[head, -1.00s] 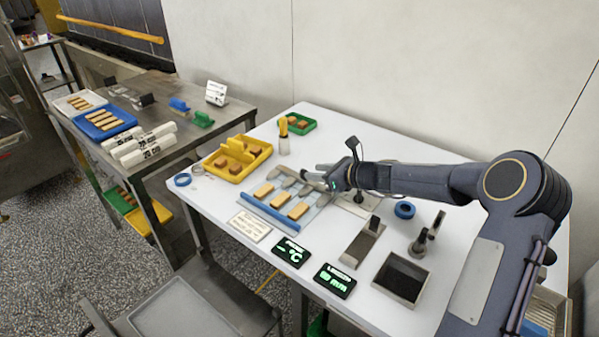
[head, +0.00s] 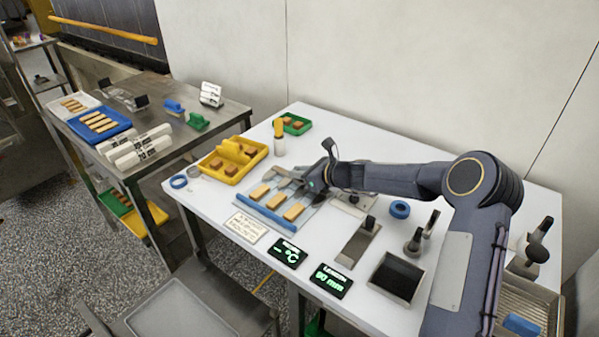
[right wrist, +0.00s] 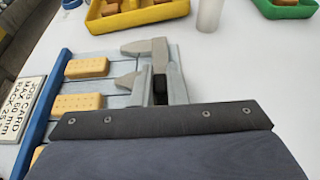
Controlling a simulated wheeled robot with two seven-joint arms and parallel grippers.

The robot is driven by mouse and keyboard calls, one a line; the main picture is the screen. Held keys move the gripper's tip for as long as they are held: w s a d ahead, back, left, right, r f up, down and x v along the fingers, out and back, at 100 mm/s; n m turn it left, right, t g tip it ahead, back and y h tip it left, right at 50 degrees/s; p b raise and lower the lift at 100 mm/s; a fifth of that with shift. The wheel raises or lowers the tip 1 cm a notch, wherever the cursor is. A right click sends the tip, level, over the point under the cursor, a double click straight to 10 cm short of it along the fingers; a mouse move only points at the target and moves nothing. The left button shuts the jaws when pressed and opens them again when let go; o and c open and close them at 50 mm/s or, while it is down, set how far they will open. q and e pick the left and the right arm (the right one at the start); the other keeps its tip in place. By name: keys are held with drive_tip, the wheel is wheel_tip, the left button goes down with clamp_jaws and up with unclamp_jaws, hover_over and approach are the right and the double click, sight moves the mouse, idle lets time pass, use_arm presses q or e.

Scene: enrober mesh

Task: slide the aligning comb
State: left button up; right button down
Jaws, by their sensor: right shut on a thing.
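The aligning comb (right wrist: 170,72) is grey with blunt teeth pointing left. It lies on a grey grooved board (head: 262,211) with a blue rail (head: 266,213) along its near edge. My left gripper is not in view.
A yellow tray (head: 220,176) with brown pieces and a green tray (head: 306,126) stand behind the board. A white bottle with a yellow top (head: 279,146), a card (head: 245,227) and two displays (head: 331,281) are around it. A metal slide block (head: 358,245) stands to the right.

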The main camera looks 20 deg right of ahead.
sight(282, 194)
drive_tip(key=s+a+b, duration=0.1)
drive_tip(key=a+b, duration=0.1)
drive_tip(key=s+a+b, duration=0.1)
drive_tip(key=s+b, duration=0.1)
drive_tip(key=s+a+b, duration=0.1)
drive_tip(key=a+b, duration=0.1)
drive_tip(key=shift+s+a+f, duration=0.15)
drive_tip(key=shift+a+f, duration=0.05)
drive_tip(key=shift+a, duration=0.1)
drive_tip(key=shift+s+a+r+b, duration=0.1)
drive_tip(key=shift+s+a+b, duration=0.15)
drive_tip(key=shift+b, duration=0.1)
drive_tip(key=shift+a, duration=0.1)
drive_tip(key=c, duration=1.4)
unclamp_jaws()
drive_tip(key=shift+s+a+r, duration=0.1)
drive_tip(key=shift+c, duration=0.2)
